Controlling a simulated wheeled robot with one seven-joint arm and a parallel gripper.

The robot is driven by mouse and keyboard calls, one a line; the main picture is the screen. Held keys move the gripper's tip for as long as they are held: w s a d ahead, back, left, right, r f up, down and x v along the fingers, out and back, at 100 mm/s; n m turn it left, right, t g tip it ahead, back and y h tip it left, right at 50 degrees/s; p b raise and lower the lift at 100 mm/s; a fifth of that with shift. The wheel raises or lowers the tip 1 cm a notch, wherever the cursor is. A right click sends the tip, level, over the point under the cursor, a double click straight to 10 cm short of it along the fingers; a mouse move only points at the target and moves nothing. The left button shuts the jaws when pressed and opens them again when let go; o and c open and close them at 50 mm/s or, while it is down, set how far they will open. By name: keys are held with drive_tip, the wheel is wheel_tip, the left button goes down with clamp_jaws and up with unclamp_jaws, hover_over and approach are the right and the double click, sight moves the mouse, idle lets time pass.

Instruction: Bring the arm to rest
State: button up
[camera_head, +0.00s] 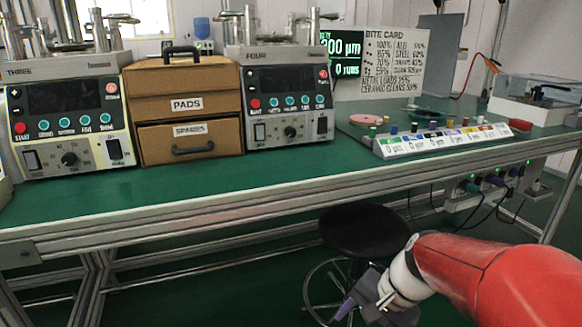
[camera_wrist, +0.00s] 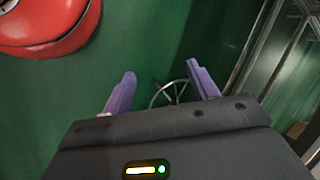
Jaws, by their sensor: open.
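My red and white arm reaches in from the lower right in the head view. My gripper (camera_head: 362,312) hangs low in front of the bench, below the level of its top. It overlaps the stool in the picture; I cannot tell how far apart they are. In the wrist view my gripper (camera_wrist: 162,84) shows two purple fingers spread apart with nothing between them. Green floor and part of a metal ring lie beyond the fingertips.
A stool with a black round seat (camera_head: 363,230) stands at the bench front. The green bench (camera_head: 230,182) carries machine THREE (camera_head: 68,105), machine FOUR (camera_head: 288,95), a cardboard drawer box (camera_head: 187,105) and a labelled rack (camera_head: 440,142). Open floor lies below.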

drive_tip(key=s+d+r+n+t+h+p, duration=0.1)
drive_tip(key=s+d+r+n+t+h, duration=0.1)
drive_tip(key=s+r+n+t+h, duration=0.2)
drive_tip(key=s+r+n, duration=0.3)
drive_tip(key=s+r, duration=0.1)
drive_tip(key=s, duration=0.1)
drive_tip(key=shift+s+d+r+h+p, duration=0.25)
drive_tip(key=shift+r+h+p, duration=0.05)
drive_tip(key=shift+r+p, duration=0.05)
